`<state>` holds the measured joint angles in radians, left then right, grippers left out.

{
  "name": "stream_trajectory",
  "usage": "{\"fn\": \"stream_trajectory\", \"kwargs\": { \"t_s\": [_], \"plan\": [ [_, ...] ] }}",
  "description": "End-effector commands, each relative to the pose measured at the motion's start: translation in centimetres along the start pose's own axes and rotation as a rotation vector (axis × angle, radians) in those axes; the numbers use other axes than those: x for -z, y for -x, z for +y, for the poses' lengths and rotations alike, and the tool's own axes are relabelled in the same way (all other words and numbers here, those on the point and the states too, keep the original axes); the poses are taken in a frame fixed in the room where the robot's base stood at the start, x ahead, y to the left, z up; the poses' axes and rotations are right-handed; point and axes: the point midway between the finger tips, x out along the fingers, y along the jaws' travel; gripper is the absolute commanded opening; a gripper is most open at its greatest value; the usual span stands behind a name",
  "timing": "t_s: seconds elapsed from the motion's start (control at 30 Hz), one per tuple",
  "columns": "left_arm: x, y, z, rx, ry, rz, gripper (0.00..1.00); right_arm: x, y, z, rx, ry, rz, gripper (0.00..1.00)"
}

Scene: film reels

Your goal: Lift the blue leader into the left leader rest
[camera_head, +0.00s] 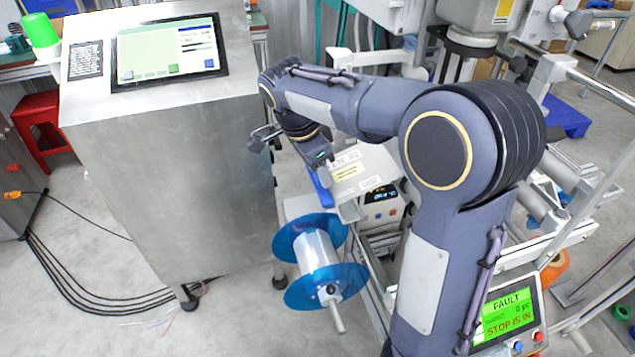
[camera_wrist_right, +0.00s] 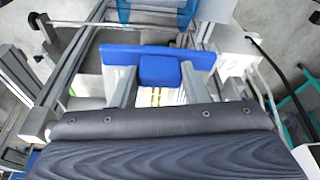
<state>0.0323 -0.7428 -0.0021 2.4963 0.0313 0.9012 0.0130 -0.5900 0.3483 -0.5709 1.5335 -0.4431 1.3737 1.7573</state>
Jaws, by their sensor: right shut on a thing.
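The blue leader (camera_wrist_right: 160,70) is a flat blue bar with a block at its middle. In the wrist view the block sits between the two grey fingers of my right gripper (camera_wrist_right: 158,86), which is shut on it. In the head view a small part of the blue leader (camera_head: 321,189) shows below my right wrist, above the reel; the rest is hidden. The film reel (camera_head: 318,250) has two translucent blue flanges and a pale core. I cannot single out the left leader rest. My left gripper is not in view.
A steel cabinet (camera_head: 170,150) with a touchscreen (camera_head: 168,52) stands at left. A white box with a small display (camera_head: 381,194) is right of the leader. A green panel (camera_head: 507,312) reads FAULT and STOP IS IN. Metal rails and rollers (camera_head: 545,215) stand at right.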

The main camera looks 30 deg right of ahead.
Motion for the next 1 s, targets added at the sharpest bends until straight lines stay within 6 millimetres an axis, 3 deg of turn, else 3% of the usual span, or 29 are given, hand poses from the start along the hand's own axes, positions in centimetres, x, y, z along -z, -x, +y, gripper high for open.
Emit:
{"fn": "stream_trajectory", "kwargs": {
  "t_s": [0.13, 0.57, 1.0],
  "plan": [
    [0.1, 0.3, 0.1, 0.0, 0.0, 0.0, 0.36, 0.3, 1.2, 0.0, 0.001, 0.001, 0.0, 0.19],
    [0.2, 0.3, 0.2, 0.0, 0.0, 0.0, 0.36, 0.4, 1.5, 0.0, 0.0, 0.001, 0.0, 0.19],
    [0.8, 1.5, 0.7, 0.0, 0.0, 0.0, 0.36, -0.8, 3.0, -0.3, 0.0, 0.001, 0.0, 0.19]
  ]
}}
